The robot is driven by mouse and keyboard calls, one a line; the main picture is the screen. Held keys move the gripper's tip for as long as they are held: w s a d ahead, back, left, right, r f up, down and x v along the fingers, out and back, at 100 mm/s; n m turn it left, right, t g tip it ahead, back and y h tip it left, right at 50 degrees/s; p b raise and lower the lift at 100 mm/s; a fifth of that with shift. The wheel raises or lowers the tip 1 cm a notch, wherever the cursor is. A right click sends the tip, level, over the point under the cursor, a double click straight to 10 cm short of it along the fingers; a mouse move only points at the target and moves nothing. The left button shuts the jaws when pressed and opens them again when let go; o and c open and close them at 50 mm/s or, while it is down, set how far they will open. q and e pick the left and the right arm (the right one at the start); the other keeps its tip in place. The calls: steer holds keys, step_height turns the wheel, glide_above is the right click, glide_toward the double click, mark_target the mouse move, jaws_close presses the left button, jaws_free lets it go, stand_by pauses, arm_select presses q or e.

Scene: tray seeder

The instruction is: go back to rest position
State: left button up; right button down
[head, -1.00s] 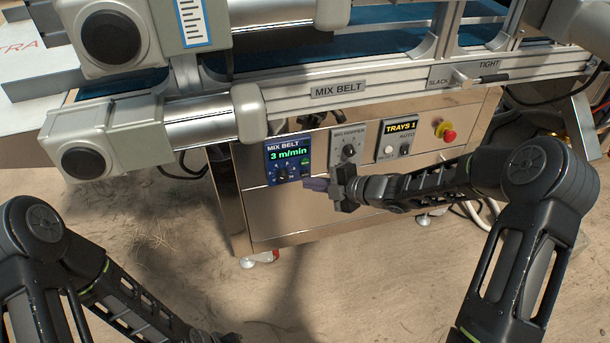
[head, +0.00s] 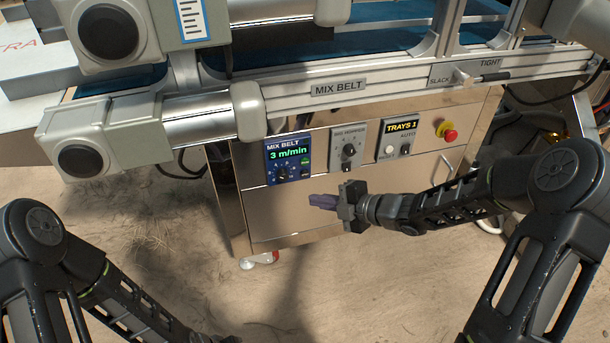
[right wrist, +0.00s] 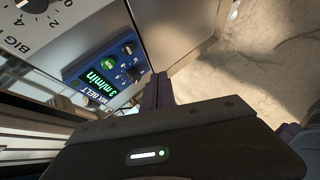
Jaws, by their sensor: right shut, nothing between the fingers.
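My right gripper (head: 322,201) is shut and empty. It hangs in front of the steel cabinet (head: 290,221), below the blue mix belt panel (head: 289,160), apart from the panel in the head view. The panel display reads "3 m/min". In the right wrist view the shut purple fingers (right wrist: 157,92) show beside the same panel (right wrist: 104,72). My left arm comes in at the lower left of the head view, bent downward. Its gripper lies at or beyond the bottom edge, and its fingers do not show.
The conveyor frame (head: 400,81) with a slack/tight lever (head: 463,76) juts out above. Open floor (head: 330,285) lies in front of the cabinet.

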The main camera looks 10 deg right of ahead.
stand_by(0.7)
steer(key=s+d+f+m+h, duration=0.25)
steer(key=f+m, duration=0.65)
steer(key=m, duration=0.6)
steer(key=s+a+f+m+g+h, duration=0.1)
steer(key=s+a+f+m+g, duration=0.3)
steer(key=s, duration=0.4)
steer(key=s+a+f+m+g+h, duration=0.1)
steer(key=s+a+f+m, duration=0.15)
steer(key=s+f, duration=0.4)
steer(key=s+a+f+m+g+h, duration=0.1)
steer(key=s+a+f+m+g, duration=0.15)
steer(key=s+f+m, duration=0.4)
arm_select(q)
step_height(320, 180, up, 31)
steer(key=s+d+p, duration=0.1)
steer(key=s+p, duration=0.1)
steer(key=p, duration=2.9)
steer(key=shift+d, duration=0.4)
arm_select(e)
steer(key=s+a+r+n, duration=0.1)
steer(key=s+r, duration=0.1)
steer(key=r, duration=1.4)
steer(key=s+a+r+n+g, duration=0.1)
steer(key=s+r+n, duration=0.1)
steer(key=r, duration=1.5)
steer(key=shift+s+a+r+y, duration=0.2)
steer(key=shift+s+y, duration=0.15)
